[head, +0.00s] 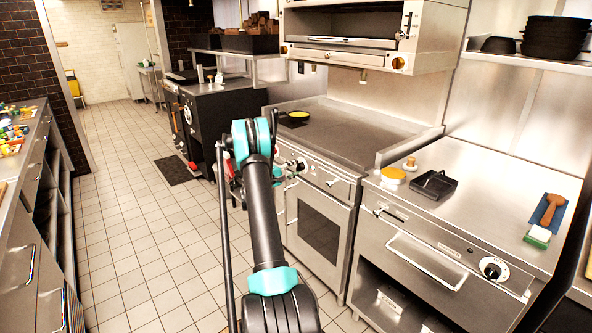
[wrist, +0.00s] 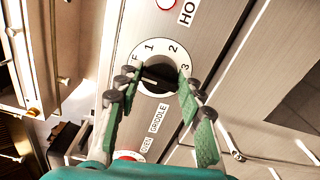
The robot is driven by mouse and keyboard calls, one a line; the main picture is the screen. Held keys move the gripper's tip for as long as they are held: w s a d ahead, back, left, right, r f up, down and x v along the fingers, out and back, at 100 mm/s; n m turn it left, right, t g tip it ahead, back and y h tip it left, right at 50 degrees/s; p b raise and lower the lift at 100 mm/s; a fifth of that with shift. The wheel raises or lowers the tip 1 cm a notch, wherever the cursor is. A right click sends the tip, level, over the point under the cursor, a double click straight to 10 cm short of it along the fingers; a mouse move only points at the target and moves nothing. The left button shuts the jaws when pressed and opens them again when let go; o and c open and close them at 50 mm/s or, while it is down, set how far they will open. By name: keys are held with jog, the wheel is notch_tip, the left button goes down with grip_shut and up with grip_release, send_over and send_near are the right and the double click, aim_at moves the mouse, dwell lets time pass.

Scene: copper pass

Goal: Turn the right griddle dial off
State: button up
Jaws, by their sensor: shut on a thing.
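The griddle dial (wrist: 172,50) fills the middle of the wrist view. It has a black knob and a white ring marked 1, 2, 3 and a letter F at the left. A label beside it reads GRIDDLE. My gripper (wrist: 157,84) is shut on the knob, one finger on each side. The fingers hide part of the ring, and I cannot tell the exact setting. In the head view my gripper (head: 279,174) is at the front panel of the steel range (head: 345,189), largely hidden behind my arm.
A red-centred dial (wrist: 128,155) and another red control (wrist: 166,3) sit on the same panel. In the head view the flat griddle top (head: 350,130) holds a pan with yellow contents (head: 298,115). A counter (head: 480,190) stands right. The tiled floor (head: 150,220) is clear at left.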

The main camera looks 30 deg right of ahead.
jog(key=shift+n, duration=0.5)
jog(key=o, duration=1.1)
jog(key=shift+o, duration=0.2)
jog(key=a, duration=1.2)
jog(key=shift+s, duration=0.45)
jog(key=shift+a, duration=0.1)
